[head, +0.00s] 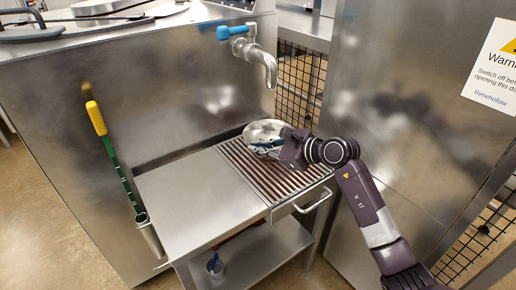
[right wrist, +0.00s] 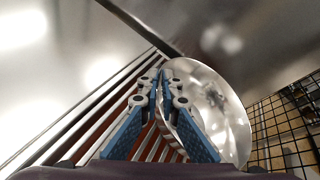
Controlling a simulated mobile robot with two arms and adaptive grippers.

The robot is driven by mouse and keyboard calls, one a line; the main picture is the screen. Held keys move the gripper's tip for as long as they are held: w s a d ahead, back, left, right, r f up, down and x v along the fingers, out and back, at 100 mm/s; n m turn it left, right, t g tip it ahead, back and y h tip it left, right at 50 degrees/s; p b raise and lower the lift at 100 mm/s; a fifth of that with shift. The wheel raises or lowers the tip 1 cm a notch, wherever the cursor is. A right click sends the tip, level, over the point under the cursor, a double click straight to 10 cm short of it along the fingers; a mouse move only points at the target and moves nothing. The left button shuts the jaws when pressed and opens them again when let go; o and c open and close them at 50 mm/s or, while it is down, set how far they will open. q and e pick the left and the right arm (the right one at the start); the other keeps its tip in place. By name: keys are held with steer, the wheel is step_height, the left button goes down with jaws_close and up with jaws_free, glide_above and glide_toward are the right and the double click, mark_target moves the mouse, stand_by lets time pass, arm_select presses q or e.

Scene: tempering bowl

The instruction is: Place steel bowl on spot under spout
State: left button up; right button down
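The shiny steel bowl (head: 262,129) is over the back of the slatted drain grate (head: 243,168), below the curved spout (head: 270,70) of the tap. I cannot tell whether it touches the slats. My right gripper (head: 266,147) reaches it from the right. In the right wrist view the bowl (right wrist: 218,105) shows its inside, and the fingers of my right gripper (right wrist: 162,90) are closed together at its rim, one on each side. The marked spot under the spout cannot be made out. My left gripper is not in view.
A bare steel shelf top (head: 190,190) lies left of the grate. A yellow-and-green handled tool (head: 105,135) stands further left. A drawer handle (head: 314,200) sticks out at the front right. A black wire mesh (head: 300,80) is behind the grate, beside a steel cabinet (head: 410,100).

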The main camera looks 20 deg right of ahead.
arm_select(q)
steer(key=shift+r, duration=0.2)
arm_select(e)
steer(key=c, duration=2.2)
jaws_free()
steer(key=shift+o, duration=0.2)
